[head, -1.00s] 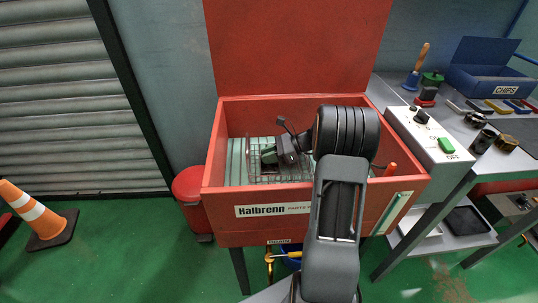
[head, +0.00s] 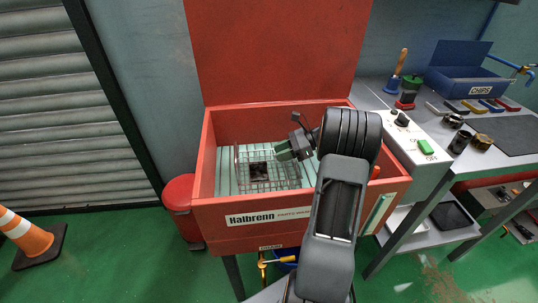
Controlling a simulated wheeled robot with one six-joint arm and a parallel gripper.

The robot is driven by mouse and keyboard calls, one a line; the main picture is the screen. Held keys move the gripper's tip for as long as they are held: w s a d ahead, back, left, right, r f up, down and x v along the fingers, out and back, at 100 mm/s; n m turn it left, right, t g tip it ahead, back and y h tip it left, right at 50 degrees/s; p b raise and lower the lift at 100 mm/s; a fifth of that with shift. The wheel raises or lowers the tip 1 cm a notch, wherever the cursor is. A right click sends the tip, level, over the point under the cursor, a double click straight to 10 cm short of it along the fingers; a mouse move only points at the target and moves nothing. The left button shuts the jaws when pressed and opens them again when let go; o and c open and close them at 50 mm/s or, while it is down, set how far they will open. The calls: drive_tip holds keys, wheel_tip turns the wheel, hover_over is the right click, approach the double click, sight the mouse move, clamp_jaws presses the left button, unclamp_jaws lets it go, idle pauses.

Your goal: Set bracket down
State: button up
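A small dark bracket (head: 259,171) lies in the wire basket (head: 298,181), which sits inside the red parts washer (head: 240,238). My gripper (head: 282,151) has green fingertips and is above the basket, up and to the right of the bracket, apart from it. Nothing shows between its fingers, which look parted, though they are small in this view. The bracket's underside and finer shape are too dark to make out.
The washer's red lid (head: 275,50) stands open behind. A control box (head: 415,140) with a green switch is on the right, beside a bench (head: 480,165) with tools and a blue chips box (head: 470,80). A red bin (head: 180,200) stands left.

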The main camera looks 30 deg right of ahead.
drive_tip(key=shift+v, duration=1.4)
